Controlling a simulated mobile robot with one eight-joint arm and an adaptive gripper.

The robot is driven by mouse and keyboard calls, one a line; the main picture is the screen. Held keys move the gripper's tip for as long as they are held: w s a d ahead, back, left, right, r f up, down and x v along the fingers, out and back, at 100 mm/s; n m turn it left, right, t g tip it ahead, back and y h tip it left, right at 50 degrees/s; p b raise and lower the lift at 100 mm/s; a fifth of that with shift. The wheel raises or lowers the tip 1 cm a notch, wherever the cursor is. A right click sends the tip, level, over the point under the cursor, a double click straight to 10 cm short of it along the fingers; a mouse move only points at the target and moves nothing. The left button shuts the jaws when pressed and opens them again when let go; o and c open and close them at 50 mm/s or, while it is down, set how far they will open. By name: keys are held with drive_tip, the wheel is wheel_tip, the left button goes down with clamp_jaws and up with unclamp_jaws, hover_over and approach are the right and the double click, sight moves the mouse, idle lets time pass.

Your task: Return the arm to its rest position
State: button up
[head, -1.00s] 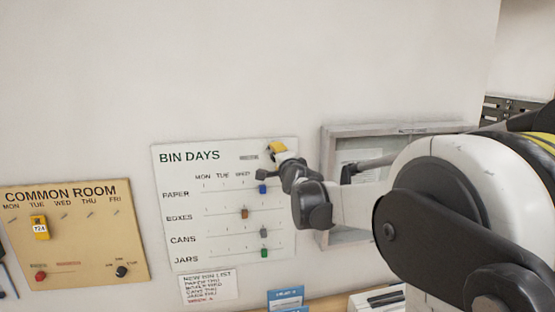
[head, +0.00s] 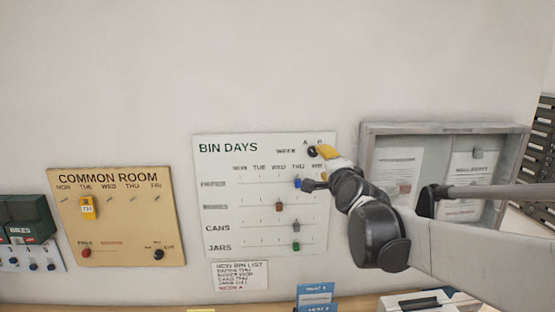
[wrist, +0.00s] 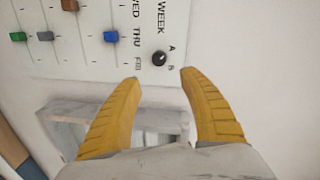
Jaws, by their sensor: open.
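My gripper (wrist: 160,75) is open and empty, with two yellow ribbed fingers wide apart in the wrist view. Its fingertips point at the upper right part of the white BIN DAYS board (head: 220,175). The black week knob (wrist: 159,58) shows ahead of and between the fingertips, apart from them. In the head view my gripper (head: 322,154) appears beside the knob, and my arm reaches in from the right. The blue slider (wrist: 110,37) stands in the THU column of the top row, left of the fingers in the wrist view.
A tan COMMON ROOM board (head: 115,235) hangs to the left. A grey framed notice case (head: 440,128) is right of the board, behind my arm. A paper list (head: 240,275) is below the board. A ledge (head: 260,302) with blue cards (head: 314,293) runs underneath. The wall above is bare.

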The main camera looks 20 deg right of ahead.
drive_tip(key=shift+s+f, duration=0.1)
drive_tip(key=s+a+f+n+g+y+b, duration=0.2)
drive_tip(key=s+a+f+n+b, duration=0.3)
drive_tip(key=f, duration=0.5)
drive_tip(key=s+a+f+n+g+y+b, duration=0.15)
drive_tip(key=s+a+f+n+b, duration=0.4)
drive_tip(key=f, duration=0.55)
drive_tip(key=s+a+f+n+g+y+b, duration=0.2)
drive_tip(key=s+a+f+n+b, duration=0.1)
drive_tip(key=s+a+f+b, duration=0.55)
drive_tip(key=s+f+n+g+b, duration=0.2)
drive_tip(key=s+f, duration=0.2)
drive_tip(key=f, duration=0.4)
drive_tip(key=s+f+n+g+h+b, duration=0.1)
drive_tip(key=s+f+n+b, duration=0.2)
drive_tip(key=f, duration=0.5)
drive_tip(key=shift+s+d+g+b, duration=0.15)
drive_tip(key=shift+s+g+b, duration=0.2)
drive_tip(key=shift+s, duration=0.15)
